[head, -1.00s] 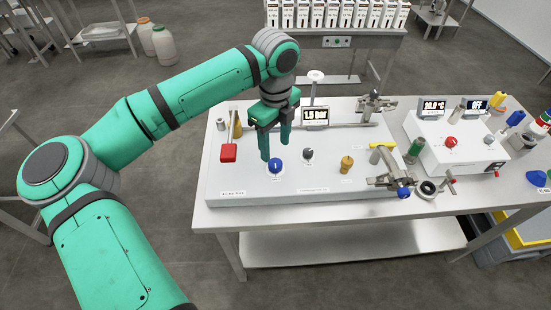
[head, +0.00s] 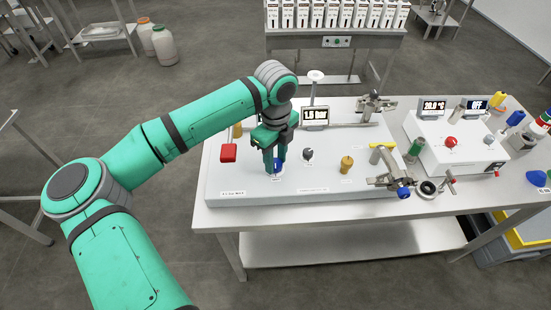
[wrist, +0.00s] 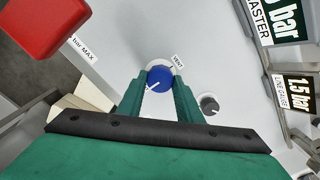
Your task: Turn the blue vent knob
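The blue vent knob (wrist: 159,78) sits on the white panel between my fingertips in the wrist view, with a white pointer line on it and a small label beside it. In the head view the knob (head: 278,166) is partly hidden by my fingers. My gripper (head: 274,163) points down at the knob. In the wrist view my gripper (wrist: 160,85) has its green fingers apart, one on each side of the knob. I cannot tell whether the fingers touch it.
A red block-shaped control (head: 228,152) stands left of the knob. A grey knob (head: 308,154) is close on the right, with a brass knob (head: 346,164) further right. A pressure display (head: 315,116) stands behind. The panel's front strip is clear.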

